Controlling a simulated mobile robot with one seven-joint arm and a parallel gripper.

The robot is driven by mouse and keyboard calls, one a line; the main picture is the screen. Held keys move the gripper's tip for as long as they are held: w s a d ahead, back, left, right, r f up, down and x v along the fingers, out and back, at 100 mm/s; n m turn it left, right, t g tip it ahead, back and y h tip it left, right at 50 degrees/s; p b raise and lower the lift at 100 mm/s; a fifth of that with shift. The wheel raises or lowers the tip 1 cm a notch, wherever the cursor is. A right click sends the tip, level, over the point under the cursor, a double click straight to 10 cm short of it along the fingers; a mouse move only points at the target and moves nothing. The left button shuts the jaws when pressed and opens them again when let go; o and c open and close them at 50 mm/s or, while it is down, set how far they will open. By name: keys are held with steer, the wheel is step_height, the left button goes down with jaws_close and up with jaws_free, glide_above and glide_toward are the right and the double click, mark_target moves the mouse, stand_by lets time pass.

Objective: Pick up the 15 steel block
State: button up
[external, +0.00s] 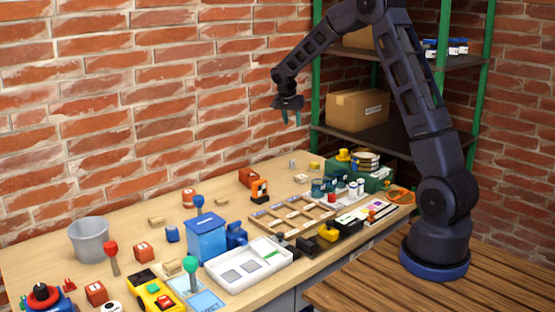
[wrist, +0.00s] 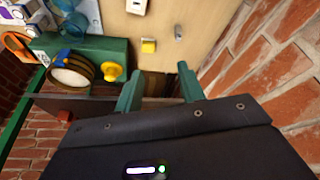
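My gripper (external: 291,117) hangs in the air above the far end of the workbench, in front of the brick wall. Its two green fingers are apart with nothing between them; they also show in the wrist view (wrist: 160,84). A small grey block (external: 292,165) stands on the bench's far end below the gripper; it may be the steel block, but no 15 can be read on it. A small grey piece (wrist: 179,32) in the wrist view may be the same one. A yellow block (external: 314,167) sits to its right, also in the wrist view (wrist: 148,45).
A wooden block (external: 300,178) lies nearby. A green crate (external: 378,180) with a round container and yellow knob stands right of the blocks. The green-post shelf (external: 370,135) with a cardboard box (external: 357,109) rises behind. A wooden divided tray (external: 290,216) and the blue box (external: 207,238) crowd the bench.

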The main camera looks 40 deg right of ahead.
mark_target(291, 161)
steer(key=w+d+f+m, duration=0.1)
steer(key=w+d+f, duration=0.1)
steer(key=f, duration=0.4)
steer(key=w+d+f, duration=0.1)
steer(key=w+f, duration=0.2)
steer(key=f, duration=0.2)
steer(key=w+d+f+m, duration=0.1)
steer(key=w+d+f, duration=0.1)
steer(key=f, duration=0.4)
steer(key=shift+w+d+f+m+g+h, duration=0.3)
steer(key=shift+w+d+f, duration=0.05)
steer(key=shift+w, duration=0.05)
steer(key=shift+d+x, duration=0.15)
steer(key=shift+x, duration=1.2)
steer(key=shift+d+x, duration=0.15)
steer(key=shift+x, duration=1.2)
steer(key=shift+r, duration=0.15)
jaws_close()
